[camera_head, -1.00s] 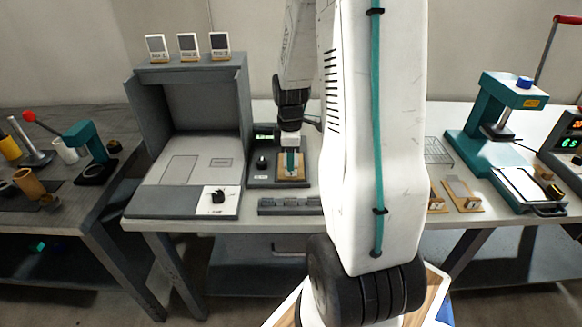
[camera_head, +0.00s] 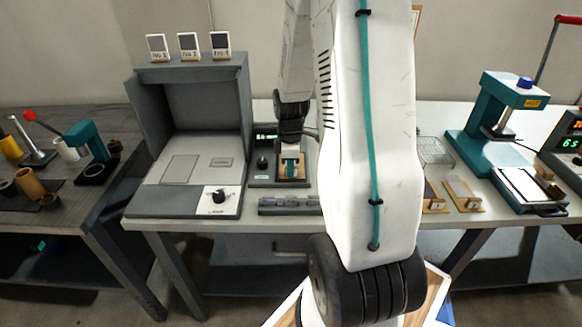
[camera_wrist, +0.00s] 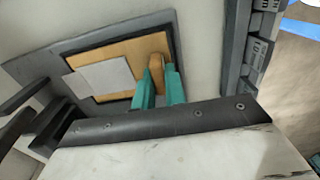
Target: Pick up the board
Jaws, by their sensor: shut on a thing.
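The board (camera_wrist: 115,46) is a tan wooden plate with a pale grey square patch and an upright wooden grip block at one end. It lies over the dark top of a small grey instrument in the wrist view. In the head view the board (camera_head: 301,172) is partly hidden by my gripper (camera_head: 290,168). My gripper's teal fingers (camera_wrist: 159,88) are shut on the grip block (camera_wrist: 156,64). I cannot tell whether the board touches the instrument top or is just above it.
The instrument with a green display (camera_head: 264,137) stands beside a large grey open-fronted cabinet (camera_head: 188,95). A low grey rack (camera_head: 289,205) lies in front. Other small boards (camera_head: 462,194) and a teal press (camera_head: 497,110) are to the right.

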